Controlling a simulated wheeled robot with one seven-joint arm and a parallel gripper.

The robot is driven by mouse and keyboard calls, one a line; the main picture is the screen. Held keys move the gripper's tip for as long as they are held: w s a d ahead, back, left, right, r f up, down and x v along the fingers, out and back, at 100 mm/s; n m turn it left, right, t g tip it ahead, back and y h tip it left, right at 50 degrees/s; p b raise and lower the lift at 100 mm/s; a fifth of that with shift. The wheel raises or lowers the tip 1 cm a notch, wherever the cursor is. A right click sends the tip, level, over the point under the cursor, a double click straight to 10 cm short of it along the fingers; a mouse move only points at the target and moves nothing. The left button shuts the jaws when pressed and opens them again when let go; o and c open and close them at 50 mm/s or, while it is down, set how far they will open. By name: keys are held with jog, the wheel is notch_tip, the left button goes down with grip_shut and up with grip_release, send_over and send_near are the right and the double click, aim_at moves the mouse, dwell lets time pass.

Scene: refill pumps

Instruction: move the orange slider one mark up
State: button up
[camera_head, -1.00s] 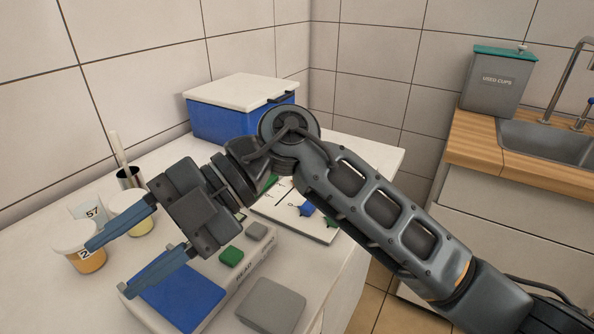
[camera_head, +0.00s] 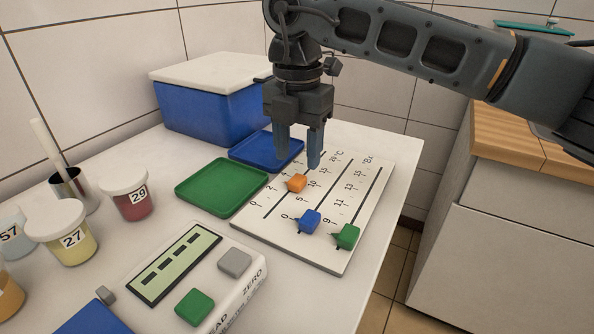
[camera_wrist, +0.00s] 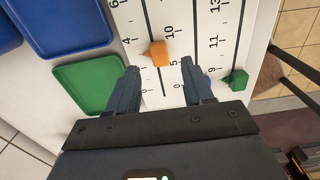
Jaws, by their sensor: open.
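The orange slider (camera_head: 297,183) sits on the leftmost track of a white scale board (camera_head: 287,245). In the wrist view the orange slider (camera_wrist: 160,53) has its pointer to the left, a little below the 4; the exact mark is unclear. My gripper (camera_head: 299,160) points down over the board, open and empty. In the wrist view my gripper (camera_wrist: 160,67) has one finger on each side of the orange slider's line, with the slider just beyond the tips. I see no contact; the fingertips' height above the board is unclear.
On the board, a blue slider (camera_head: 309,220) and a green slider (camera_head: 346,236) sit low on the other tracks. A green tray (camera_head: 222,187), a blue tray (camera_head: 266,150) and a blue box (camera_head: 205,110) lie left and behind. A display device (camera_head: 235,290) and several cups stand nearer.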

aim_at(298, 178)
jog(key=shift+f, duration=2.45)
grip_shut()
